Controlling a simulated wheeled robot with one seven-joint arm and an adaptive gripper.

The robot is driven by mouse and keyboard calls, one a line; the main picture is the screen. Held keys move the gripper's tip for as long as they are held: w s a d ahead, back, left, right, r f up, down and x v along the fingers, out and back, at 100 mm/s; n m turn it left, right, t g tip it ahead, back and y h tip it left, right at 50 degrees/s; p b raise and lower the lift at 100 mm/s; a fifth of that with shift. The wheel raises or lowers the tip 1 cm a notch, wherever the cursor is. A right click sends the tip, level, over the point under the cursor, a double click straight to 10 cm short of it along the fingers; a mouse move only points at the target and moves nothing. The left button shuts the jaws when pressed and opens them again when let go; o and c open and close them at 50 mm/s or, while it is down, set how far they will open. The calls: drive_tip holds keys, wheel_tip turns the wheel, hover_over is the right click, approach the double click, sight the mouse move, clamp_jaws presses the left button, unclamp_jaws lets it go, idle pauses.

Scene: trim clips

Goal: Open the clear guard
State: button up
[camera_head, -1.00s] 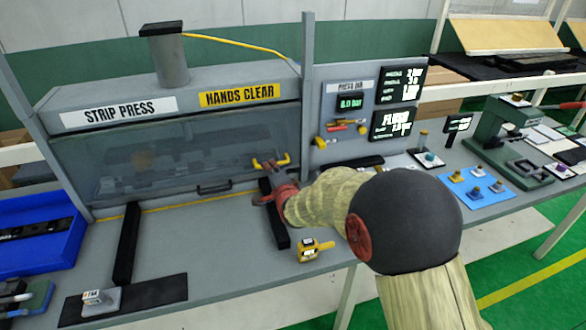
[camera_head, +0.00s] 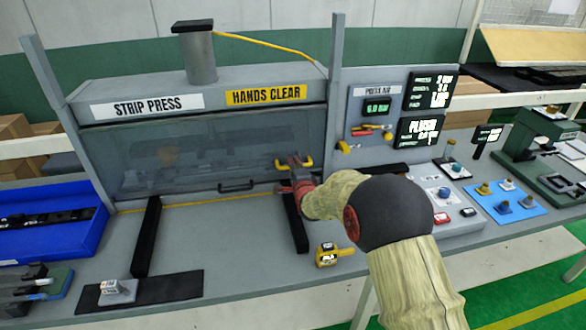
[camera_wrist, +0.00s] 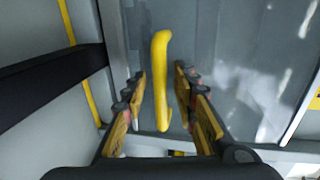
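The clear guard (camera_head: 190,155) is a see-through panel hanging closed across the front of the strip press. A yellow bar handle (camera_head: 309,162) sits at its lower right and also shows in the wrist view (camera_wrist: 160,75). My gripper (camera_head: 294,164) reaches up to this handle from the front and covers its middle in the head view. In the wrist view my gripper (camera_wrist: 160,95) is open, with one finger on each side of the handle. Gaps show between the handle and both fingers. A black handle (camera_head: 236,186) is at the panel's lower edge.
Two black rails (camera_head: 147,235) run forward from the press on the bench. A yellow tape measure (camera_head: 327,255) lies below my arm. A blue tray (camera_head: 45,235) is at left. The press air panel (camera_head: 375,110) stands right of the guard. The bench between the rails is clear.

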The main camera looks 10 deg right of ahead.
drive_tip(key=c, duration=0.3)
drive_tip(key=c, duration=0.4)
drive_tip(key=shift+f, duration=0.1)
clamp_jaws()
